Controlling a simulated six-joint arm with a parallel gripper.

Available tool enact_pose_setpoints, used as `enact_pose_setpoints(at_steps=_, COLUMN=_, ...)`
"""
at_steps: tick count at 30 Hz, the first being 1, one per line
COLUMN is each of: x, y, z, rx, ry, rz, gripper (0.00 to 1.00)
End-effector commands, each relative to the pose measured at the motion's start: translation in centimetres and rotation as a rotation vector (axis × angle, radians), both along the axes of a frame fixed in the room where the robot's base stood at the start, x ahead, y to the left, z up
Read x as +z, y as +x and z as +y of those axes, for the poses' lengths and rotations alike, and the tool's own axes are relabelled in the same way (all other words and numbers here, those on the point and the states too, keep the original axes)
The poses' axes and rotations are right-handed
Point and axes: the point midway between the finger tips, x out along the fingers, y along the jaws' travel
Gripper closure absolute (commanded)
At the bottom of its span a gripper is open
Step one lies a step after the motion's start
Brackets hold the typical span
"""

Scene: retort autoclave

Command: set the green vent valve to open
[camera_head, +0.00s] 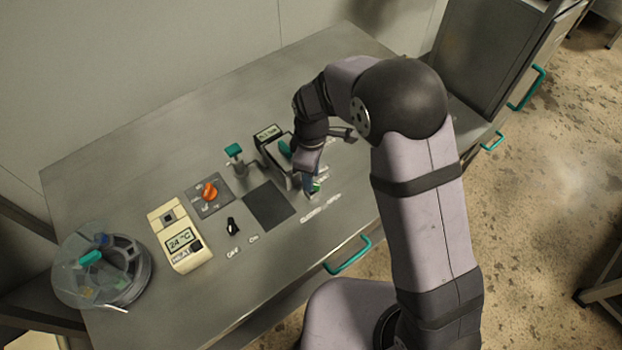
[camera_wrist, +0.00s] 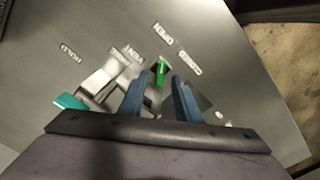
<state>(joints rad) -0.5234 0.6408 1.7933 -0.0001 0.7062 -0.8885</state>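The green vent valve handle (camera_wrist: 160,72) shows between my fingers in the wrist view, a short upright-looking bar pointing toward the top of the picture. The OPEN label (camera_wrist: 163,34) lies just above it, and the CLOSED label (camera_wrist: 190,63) lies to its right. In the head view only a small green part of the valve (camera_head: 316,187) shows beside my fingers. My gripper (camera_wrist: 159,81) is open, its two blue fingers apart on either side of the handle. Whether they touch it I cannot tell. In the head view my gripper (camera_head: 311,185) is low over the panel.
A teal lever (camera_wrist: 68,101) and pale blocks stand left of my fingers in the wrist view. An orange knob (camera_head: 210,191), black switch (camera_head: 232,226), teal-topped post (camera_head: 234,151) and temperature box (camera_head: 180,238) stand left in the head view. A clear round vessel (camera_head: 100,268) is further left.

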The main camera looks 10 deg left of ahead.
Motion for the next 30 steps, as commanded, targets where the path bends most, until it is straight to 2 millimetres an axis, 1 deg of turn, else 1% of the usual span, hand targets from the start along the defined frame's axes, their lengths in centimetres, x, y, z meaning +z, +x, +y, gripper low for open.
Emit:
enact_pose_setpoints(at_steps=6, x=2.9, y=0.1, z=0.1, rx=0.001, ry=0.001, rz=-0.003, gripper=0.70)
enact_pose_setpoints(at_steps=12, x=4.6, y=0.1, z=0.0, rx=0.001, ry=0.002, rz=-0.002, gripper=0.70)
enact_pose_setpoints(at_steps=16, x=4.9, y=0.0, z=0.0, rx=0.001, ry=0.001, rz=-0.001, gripper=0.70)
enact_pose_setpoints(at_steps=30, x=4.8, y=0.0, z=0.0, rx=0.001, ry=0.000, rz=-0.001, gripper=0.70)
